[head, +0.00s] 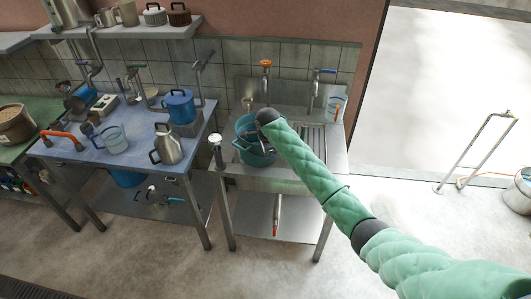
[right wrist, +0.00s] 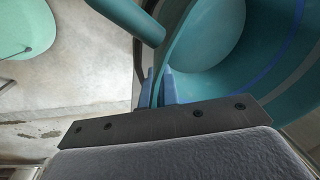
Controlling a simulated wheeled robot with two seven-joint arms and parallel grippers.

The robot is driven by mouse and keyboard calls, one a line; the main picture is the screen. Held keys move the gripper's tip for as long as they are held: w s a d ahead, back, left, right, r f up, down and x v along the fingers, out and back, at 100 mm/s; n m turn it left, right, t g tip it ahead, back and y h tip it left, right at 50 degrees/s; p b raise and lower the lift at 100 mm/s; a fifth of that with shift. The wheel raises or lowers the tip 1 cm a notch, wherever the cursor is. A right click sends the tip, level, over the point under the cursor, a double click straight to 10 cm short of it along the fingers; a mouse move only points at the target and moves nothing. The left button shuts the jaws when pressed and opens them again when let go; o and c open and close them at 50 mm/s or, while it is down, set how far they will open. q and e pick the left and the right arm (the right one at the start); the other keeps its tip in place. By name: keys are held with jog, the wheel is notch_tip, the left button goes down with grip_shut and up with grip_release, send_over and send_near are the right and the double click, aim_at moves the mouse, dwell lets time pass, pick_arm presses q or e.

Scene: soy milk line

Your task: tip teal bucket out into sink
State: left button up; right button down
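The teal bucket (head: 246,151) is at the left part of the steel sink (head: 284,184), below the taps. My right arm reaches in from the lower right, and its gripper (head: 264,140) is at the bucket, its fingers mostly hidden in the head view. In the right wrist view, the bucket (right wrist: 265,70) fills the right side, with a blue line around its inner wall. The blue fingers of my right gripper (right wrist: 160,90) stand on both sides of the bucket's wall at the rim, close against it. I cannot tell what the bucket holds. My left gripper is not in view.
An orange-topped tap (head: 265,66) and a blue-handled tap (head: 318,80) stand behind the sink. The blue table (head: 85,150) on the left carries a steel jug (head: 167,146) and a blue pot (head: 180,106). Floor in front is clear.

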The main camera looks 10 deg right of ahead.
jog(key=shift+s+r, duration=0.9)
jog(key=shift+s, duration=0.25)
jog(key=shift+s+r, duration=0.9)
jog(key=shift+s, duration=0.2)
